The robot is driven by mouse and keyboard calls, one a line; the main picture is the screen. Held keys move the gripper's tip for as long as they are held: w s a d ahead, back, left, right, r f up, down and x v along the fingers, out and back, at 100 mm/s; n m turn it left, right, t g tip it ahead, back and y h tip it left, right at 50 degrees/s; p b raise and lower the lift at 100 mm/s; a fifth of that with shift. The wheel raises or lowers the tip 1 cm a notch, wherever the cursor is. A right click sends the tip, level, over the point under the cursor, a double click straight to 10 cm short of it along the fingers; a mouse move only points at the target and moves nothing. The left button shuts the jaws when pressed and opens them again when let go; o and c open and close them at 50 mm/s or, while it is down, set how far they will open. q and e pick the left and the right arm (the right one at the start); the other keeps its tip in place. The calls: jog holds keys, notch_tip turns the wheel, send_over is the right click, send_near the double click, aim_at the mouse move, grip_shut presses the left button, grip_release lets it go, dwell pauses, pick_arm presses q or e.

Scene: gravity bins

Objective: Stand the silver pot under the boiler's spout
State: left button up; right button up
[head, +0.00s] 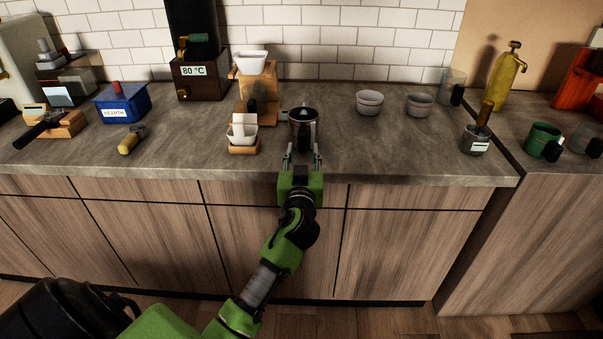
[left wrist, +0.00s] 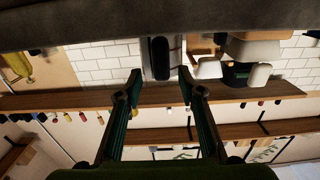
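The silver pot (head: 303,116) stands upright on the counter near its front edge. In the left wrist view, which is upside down, the pot (left wrist: 147,62) shows with its black handle (left wrist: 160,58) towards me. My left gripper (head: 302,155) is open at the counter's front edge, just short of the pot. In the left wrist view its fingers (left wrist: 158,88) lie either side of the handle, and I see no grip on it. The boiler (head: 200,79), a dark box marked 80 °C, stands against the wall, left of the pot. Its brass spout (head: 182,93) shows low on its front. My right gripper is out of view.
A wooden dripper stand (head: 243,88) and a small tray with white papers (head: 243,149) stand between boiler and pot. A blue box (head: 122,107) and a yellow-handled tool (head: 127,146) lie left. Grey cups (head: 369,107) stand right. The counter (head: 195,145) is bare before the boiler.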

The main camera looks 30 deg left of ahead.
pick_arm(q)
jog(key=b+v, duration=0.1)
jog(key=v, duration=0.7)
jog(key=d+f+m+g+h, duration=0.1)
jog(key=d+f+m+h, duration=0.15)
jog(key=f, duration=0.85)
jog(key=d+f+m+g+h, duration=0.2)
jog(key=d+f, duration=0.1)
jog(key=f, duration=0.7)
jog(key=s+d+f+m+g+h, duration=0.1)
jog(key=s+d+f+g, duration=0.3)
jog(key=f, duration=0.7)
jog(key=s+d+f+m+h, duration=0.15)
jog(key=s+f, duration=0.35)
jog(key=f, duration=0.7)
jog(key=s+d+f+m+g+h, duration=0.15)
jog(key=s+f+g, duration=0.25)
jog(key=s+f, duration=1.4)
jog(key=s+f+g, duration=0.1)
jog(key=s+f, duration=0.1)
jog(key=s, duration=0.8)
jog(key=s+f+g, duration=0.2)
jog(key=s, duration=0.9)
jog(key=shift+s+a+f+h, duration=0.2)
jog(key=shift+s+a+h, duration=0.15)
jog(key=shift+a, duration=0.1)
jog(key=shift+w, duration=0.1)
jog(key=shift+r+p, duration=0.6)
jog(key=shift+r, duration=0.05)
